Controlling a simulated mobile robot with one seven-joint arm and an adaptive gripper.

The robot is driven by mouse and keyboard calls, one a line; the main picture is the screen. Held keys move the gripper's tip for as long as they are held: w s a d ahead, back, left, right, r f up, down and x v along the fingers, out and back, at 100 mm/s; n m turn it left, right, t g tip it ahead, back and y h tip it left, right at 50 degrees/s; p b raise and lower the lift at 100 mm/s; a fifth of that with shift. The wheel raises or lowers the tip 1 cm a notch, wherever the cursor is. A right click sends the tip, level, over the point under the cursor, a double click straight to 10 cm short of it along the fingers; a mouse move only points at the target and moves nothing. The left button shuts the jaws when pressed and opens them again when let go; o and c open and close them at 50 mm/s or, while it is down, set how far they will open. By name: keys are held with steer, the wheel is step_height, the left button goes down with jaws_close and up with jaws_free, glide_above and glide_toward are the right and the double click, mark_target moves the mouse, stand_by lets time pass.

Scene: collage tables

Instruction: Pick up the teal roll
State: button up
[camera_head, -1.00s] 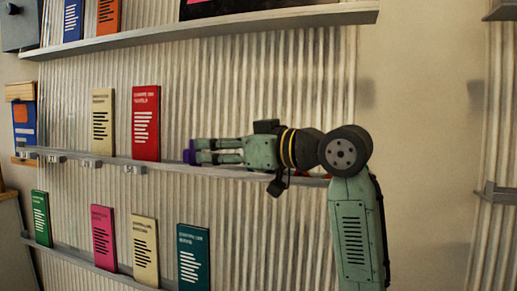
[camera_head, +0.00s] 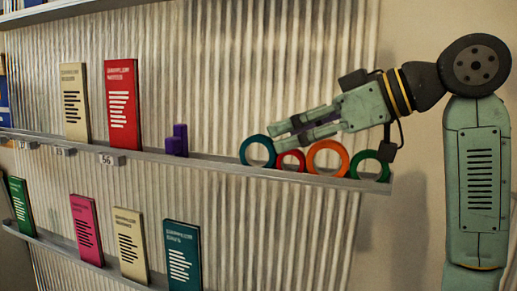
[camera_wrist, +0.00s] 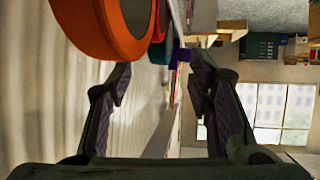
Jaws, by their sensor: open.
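The teal roll (camera_head: 243,147) stands on edge on the middle shelf, leftmost in a row of rolls. In the wrist view a teal roll (camera_wrist: 158,52) shows partly, beyond the orange one and between my fingers. My gripper (camera_head: 276,137) is open and reaches in from the right, above the red roll, with its fingertips close to the upper right of the teal roll. Whether they touch it I cannot tell. In the wrist view the gap between the fingers (camera_wrist: 160,82) looks empty.
To the right stand the red roll (camera_head: 280,164), orange roll (camera_head: 309,157) and green roll (camera_head: 386,170). A purple object (camera_head: 178,141) stands left of the teal roll. Red (camera_head: 122,105) and beige (camera_head: 74,102) booklets stand farther left. The shelf (camera_head: 215,160) has several booklets below it.

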mark_target(269, 140)
steer(key=shift+p+x, duration=1.05)
steer(key=shift+x, duration=2)
steer(key=shift+d, duration=0.1)
steer(key=shift+c, duration=0.6)
jaws_close()
